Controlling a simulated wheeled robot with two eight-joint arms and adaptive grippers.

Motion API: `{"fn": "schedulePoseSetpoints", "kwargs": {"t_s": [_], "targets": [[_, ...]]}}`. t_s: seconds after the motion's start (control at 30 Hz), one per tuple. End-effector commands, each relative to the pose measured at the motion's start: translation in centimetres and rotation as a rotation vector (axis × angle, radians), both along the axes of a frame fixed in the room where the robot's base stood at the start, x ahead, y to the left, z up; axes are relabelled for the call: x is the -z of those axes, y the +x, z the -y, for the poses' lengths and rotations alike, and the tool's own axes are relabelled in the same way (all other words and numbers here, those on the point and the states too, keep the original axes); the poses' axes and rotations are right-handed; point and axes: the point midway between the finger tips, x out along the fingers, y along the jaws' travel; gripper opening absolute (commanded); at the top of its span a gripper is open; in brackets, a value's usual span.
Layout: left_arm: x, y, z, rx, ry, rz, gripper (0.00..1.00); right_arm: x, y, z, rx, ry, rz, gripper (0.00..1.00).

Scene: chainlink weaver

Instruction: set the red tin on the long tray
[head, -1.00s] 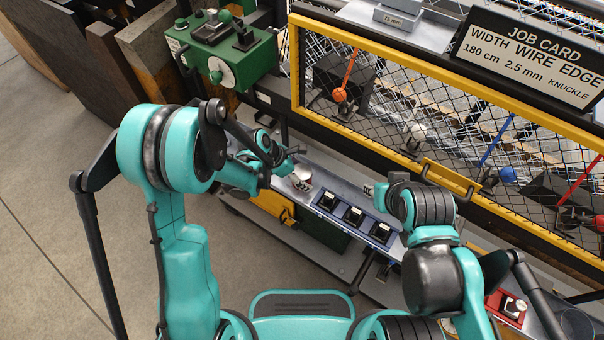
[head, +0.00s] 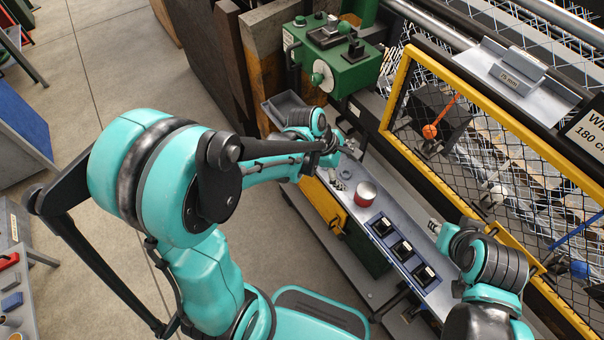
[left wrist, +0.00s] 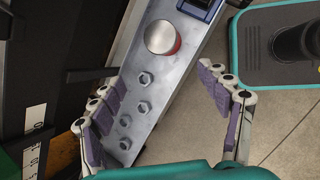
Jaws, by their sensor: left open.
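The red tin (head: 365,194), a short round can with a pale lid, stands upright on a long grey metal ledge (head: 398,251) beside the blue switch panel. It also shows in the left wrist view (left wrist: 162,37), lid up, beyond my fingers. My left gripper (head: 350,148) is over the ledge, on the far side of the tin from the switches; its open fingers (left wrist: 165,112) are empty and apart from the tin. A shallow dark grey tray (head: 268,115) shows partly behind my left wrist; I cannot tell whether it is the long tray. My right gripper (head: 437,228) is mostly hidden by its arm.
Several loose hex nuts (left wrist: 144,107) lie on the ledge between my left fingers. The blue panel (head: 403,250) with black switches stands along it. A yellow-framed mesh guard (head: 490,118) rises behind, and a green control box (head: 335,60) stands at the far end.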

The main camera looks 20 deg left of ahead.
Motion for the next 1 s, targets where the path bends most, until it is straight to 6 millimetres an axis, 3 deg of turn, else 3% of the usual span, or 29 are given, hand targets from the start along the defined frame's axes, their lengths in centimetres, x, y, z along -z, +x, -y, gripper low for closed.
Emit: {"fn": "schedulePoseSetpoints", "kwargs": {"t_s": [0.1,0.3,0.6,0.73,1.0], "targets": [[-3.4,-2.6,-2.1,0.243,0.166,0.171,0.77,0.0,0.0,0.0,0.000,0.000,0.000,0.31],[-7.4,-7.0,-5.7,0.702,0.499,0.414,0.77,0.0,0.0,0.0,0.000,0.000,0.000,0.31],[-9.6,-12.2,-9.5,1.268,0.918,0.574,0.77,0.0,0.0,0.0,0.000,0.000,0.000,0.31],[-9.7,-13.0,-10.0,1.367,0.990,0.587,0.77,0.0,0.0,0.0,0.000,0.000,0.000,0.31],[-9.8,-13.0,-10.1,1.388,1.003,0.589,0.77,0.0,0.0,0.0,0.000,0.000,0.000,0.31]]}}
